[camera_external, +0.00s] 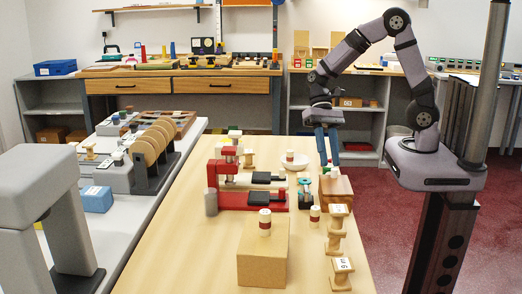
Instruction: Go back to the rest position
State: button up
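My arm rises from its base at the right and bends over the wooden counter (190,250). My gripper (329,163) hangs above the counter's right side, with its two blue fingers pointing down.
A red press-like device (232,198) stands mid-counter. A large wooden block (263,258) carries a banded cylinder (265,222). Wooden spool-like stands (336,240) line the right edge. The counter's front left is clear.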

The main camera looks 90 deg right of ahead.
jog(key=s+d+r+n+t+h+p, duration=0.1)
jog(key=s+d+r+n+h+p, duration=0.2)
jog(key=n, duration=0.9)
jog(key=s+d+h+p, duration=0.2)
jog(key=s+h, duration=0.2)
jog(key=s, duration=0.1)
jog(key=shift+d+t, duration=0.4)
